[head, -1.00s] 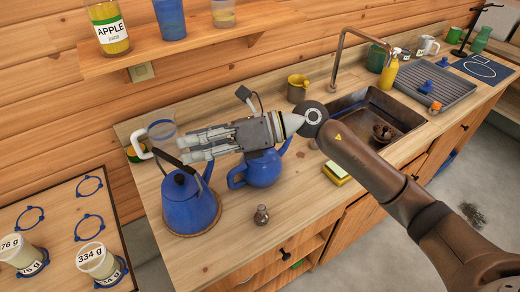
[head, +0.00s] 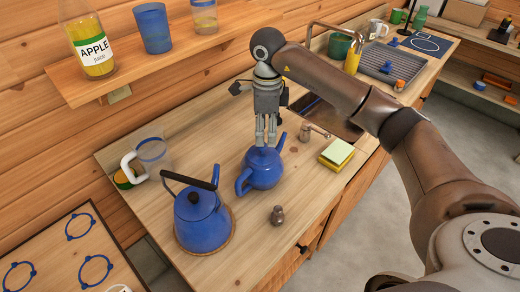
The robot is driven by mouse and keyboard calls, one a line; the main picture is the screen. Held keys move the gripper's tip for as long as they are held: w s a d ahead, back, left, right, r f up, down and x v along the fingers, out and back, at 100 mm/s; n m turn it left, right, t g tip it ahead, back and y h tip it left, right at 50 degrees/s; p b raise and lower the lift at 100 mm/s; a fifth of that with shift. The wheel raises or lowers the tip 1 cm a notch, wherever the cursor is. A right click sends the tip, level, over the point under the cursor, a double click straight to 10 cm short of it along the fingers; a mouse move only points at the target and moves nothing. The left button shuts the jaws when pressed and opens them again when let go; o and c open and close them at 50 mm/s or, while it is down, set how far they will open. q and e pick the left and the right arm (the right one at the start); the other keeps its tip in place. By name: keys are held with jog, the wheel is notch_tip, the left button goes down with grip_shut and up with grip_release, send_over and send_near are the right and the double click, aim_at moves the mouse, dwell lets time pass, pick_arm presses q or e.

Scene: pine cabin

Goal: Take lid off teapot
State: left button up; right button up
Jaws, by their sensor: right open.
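The blue teapot (head: 262,174) stands upright on the wooden counter, spout to the right and handle to the left. Its lid (head: 262,155) is on top, partly hidden by my fingers. My right gripper (head: 266,144) points straight down just over the lid, its fingers open and around or just above the knob. I cannot tell whether they touch it. My left gripper is not in view.
A blue kettle (head: 202,224) with a black handle stands close to the left. A shelf (head: 150,75) hangs behind.

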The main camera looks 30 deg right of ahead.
aim_at(262, 150)
jog(key=shift+f, duration=0.45)
jog(key=shift+a+f, duration=0.1)
jog(key=shift+f, duration=0.1)
jog(key=f+p, duration=0.1)
jog(key=f, duration=0.1)
jog(key=w+f+p, duration=0.1)
jog(key=f+p, duration=0.1)
jog(key=shift+a+f, duration=0.1)
jog(key=shift+a, duration=0.1)
jog(key=shift+f, duration=0.5)
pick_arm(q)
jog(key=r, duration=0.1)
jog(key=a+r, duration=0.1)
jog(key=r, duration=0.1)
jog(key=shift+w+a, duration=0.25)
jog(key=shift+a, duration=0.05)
pick_arm(e)
jog(key=shift+c, duration=1)
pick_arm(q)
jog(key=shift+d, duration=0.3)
pick_arm(e)
grip_shut()
